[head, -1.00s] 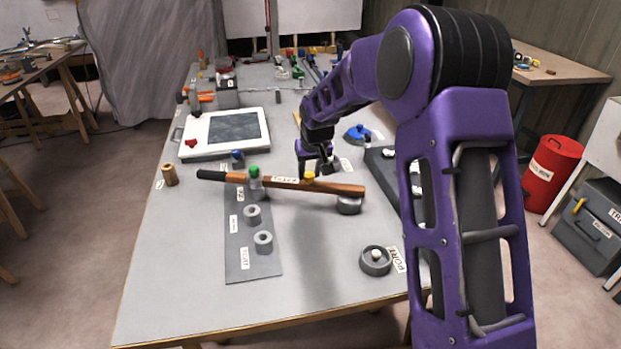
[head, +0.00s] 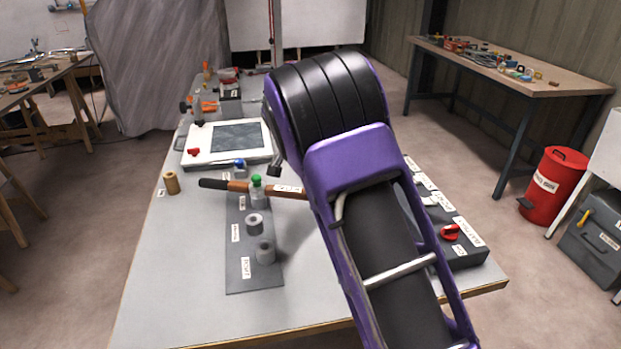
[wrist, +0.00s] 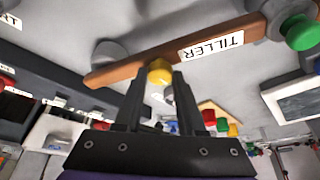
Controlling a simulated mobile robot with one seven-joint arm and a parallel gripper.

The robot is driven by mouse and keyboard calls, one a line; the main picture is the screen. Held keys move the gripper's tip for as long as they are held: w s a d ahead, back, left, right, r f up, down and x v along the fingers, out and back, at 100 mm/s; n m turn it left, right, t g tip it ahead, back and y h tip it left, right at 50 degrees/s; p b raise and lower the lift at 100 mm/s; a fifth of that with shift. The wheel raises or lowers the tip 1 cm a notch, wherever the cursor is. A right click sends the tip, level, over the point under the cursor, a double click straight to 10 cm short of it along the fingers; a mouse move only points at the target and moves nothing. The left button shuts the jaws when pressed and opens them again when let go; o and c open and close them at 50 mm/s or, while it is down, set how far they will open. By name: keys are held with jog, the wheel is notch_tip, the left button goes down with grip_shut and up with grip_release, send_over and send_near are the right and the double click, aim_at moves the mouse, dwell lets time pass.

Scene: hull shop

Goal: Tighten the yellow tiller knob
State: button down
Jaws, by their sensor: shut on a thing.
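The wooden tiller (head: 290,192) with a black grip lies across the workbench in the head view. In the wrist view it is a brown bar (wrist: 118,68) with a TILLER label. The yellow tiller knob (wrist: 159,65) sits on the bar. My gripper (wrist: 158,80) is shut on the knob, one dark finger on each side of it. In the head view my arm hides the knob and my gripper. How tight the knob is cannot be seen.
A green-topped post (head: 257,183) stands at the tiller, with a blue-topped one (head: 239,165) behind it. Grey cylinders (head: 265,252) stand on a grey strip in front. A dark box with a red knob (head: 451,233) is right of my arm. The bench's front left is clear.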

jog(key=shift+a+f+m+g+h+p, duration=0.1)
jog(key=shift+m+g+h+p, duration=0.35)
jog(key=shift+m, duration=1.05)
jog(key=c, duration=0.5)
grip_release()
jog(key=shift+w, duration=0.1)
jog(key=p+v, duration=0.2)
jog(key=v, duration=1.5)
jog(key=shift+r, duration=0.3)
